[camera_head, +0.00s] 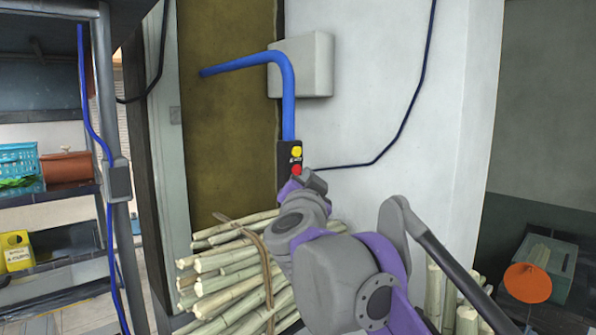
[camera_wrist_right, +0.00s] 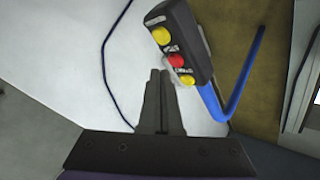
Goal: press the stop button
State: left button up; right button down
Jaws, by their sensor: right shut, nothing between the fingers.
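A black control box (camera_head: 284,158) hangs on a blue pipe in the head view; it also shows in the right wrist view (camera_wrist_right: 188,28). A red button (camera_wrist_right: 176,61) sits on its face between two yellow buttons, and also shows in the head view (camera_head: 297,169). The labels are too small to read. My right gripper (camera_wrist_right: 160,75) is shut and empty, with its tips beside the red button and slightly below it in the wrist picture. I cannot tell whether they touch. In the head view my right wrist (camera_head: 303,190) covers the lower box. My left gripper is not in view.
A pale wall box (camera_head: 315,65) is behind the blue pipe (camera_head: 289,110), on a white wall. A metal shelf with a blue basket (camera_head: 12,160) is at left; a crate (camera_head: 545,262) is at right.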

jog(key=shift+a, duration=0.1)
dwell(0.6)
jog(key=shift+w+a, duration=0.25)
jog(key=shift+w, duration=0.15)
jog(key=shift+w+a+p, duration=0.25)
jog(key=shift+a+p, duration=0.05)
jog(key=shift+p, duration=0.05)
dwell(0.6)
dwell(0.4)
jog(key=shift+s+d, duration=0.6)
jog(key=shift+s, duration=0.05)
jog(key=s+d, duration=0.3)
jog(key=shift+s+d+b, duration=0.25)
jog(key=shift+d+b, duration=0.05)
jog(key=shift+b, duration=0.05)
jog(key=shift+f, duration=0.15)
dwell(0.4)
